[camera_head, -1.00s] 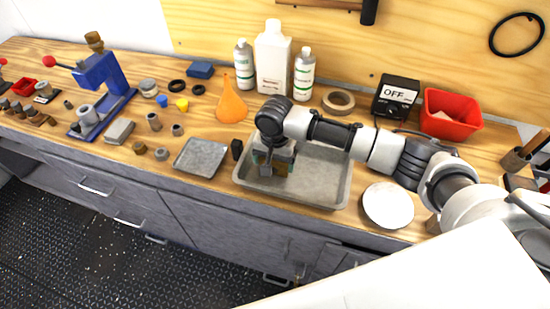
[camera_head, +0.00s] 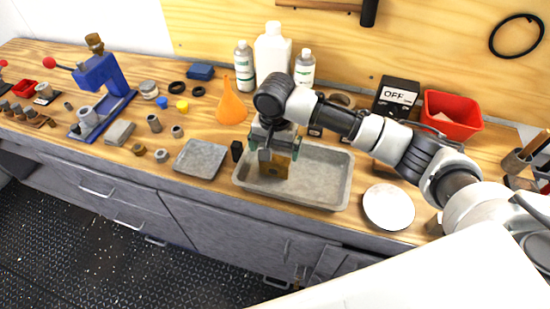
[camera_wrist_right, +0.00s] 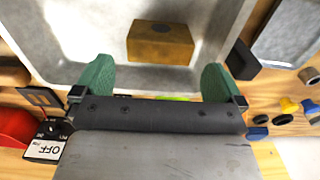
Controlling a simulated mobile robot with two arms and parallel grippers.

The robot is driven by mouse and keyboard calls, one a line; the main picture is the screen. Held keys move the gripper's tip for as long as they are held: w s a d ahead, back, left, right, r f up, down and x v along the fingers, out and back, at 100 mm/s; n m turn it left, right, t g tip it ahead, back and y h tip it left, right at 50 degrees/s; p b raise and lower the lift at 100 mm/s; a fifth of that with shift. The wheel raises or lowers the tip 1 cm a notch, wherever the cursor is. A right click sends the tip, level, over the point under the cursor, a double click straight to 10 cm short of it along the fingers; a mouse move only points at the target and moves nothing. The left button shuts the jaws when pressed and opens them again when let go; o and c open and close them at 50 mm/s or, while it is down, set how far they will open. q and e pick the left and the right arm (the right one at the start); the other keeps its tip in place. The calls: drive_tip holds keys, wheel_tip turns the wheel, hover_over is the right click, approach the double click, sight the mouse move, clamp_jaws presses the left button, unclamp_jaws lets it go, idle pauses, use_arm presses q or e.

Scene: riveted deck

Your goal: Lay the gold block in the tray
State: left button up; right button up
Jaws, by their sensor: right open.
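The gold block (camera_head: 274,166) lies in the grey tray (camera_head: 325,180), toward the tray's left end. In the right wrist view the block (camera_wrist_right: 160,43) rests on the tray floor (camera_wrist_right: 90,35), clear of the fingers. My right gripper (camera_head: 277,148) is above the block and partly covers it in the head view. In the right wrist view its two green fingertips (camera_wrist_right: 157,80) are wide apart with nothing between them. My left gripper is not in view.
Bottles (camera_head: 272,55), an orange funnel (camera_head: 231,104) and a red bin (camera_head: 452,113) stand behind.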

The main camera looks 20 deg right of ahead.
sight(275, 159)
wheel_tip(275, 159, up, 6)
idle(0.7)
